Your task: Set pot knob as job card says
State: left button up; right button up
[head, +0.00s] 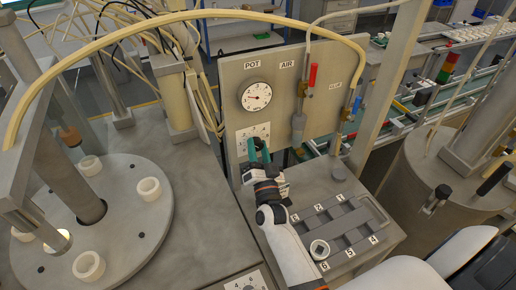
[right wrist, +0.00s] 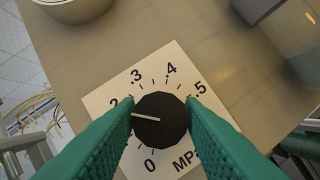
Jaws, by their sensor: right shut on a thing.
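The pot knob (right wrist: 165,132) is a black, many-sided disc with a white pointer line, on a white scale plate (right wrist: 152,78) marked 0 to .5 with MPa lettering. The pointer aims left and slightly up, just below the .2 mark; the .1 label is hidden. My right gripper (head: 258,152) reaches the panel, its green fingers (right wrist: 160,122) closed on the knob's two sides. Above the plate (head: 246,131), the POT gauge (head: 256,96) has a white dial with a dark needle pointing left and slightly up. No readable job card shows. My left gripper is out of view.
The upright panel (head: 225,80) also carries an AIR fitting with a red handle (head: 313,76). A turntable (head: 120,215) with white rings is at left, a metal vessel (head: 435,185) at right.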

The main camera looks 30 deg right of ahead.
jog(key=o, duration=1)
jog(key=b+v, duration=0.3)
jog(key=v, duration=0.9)
jog(key=shift+b, duration=0.3)
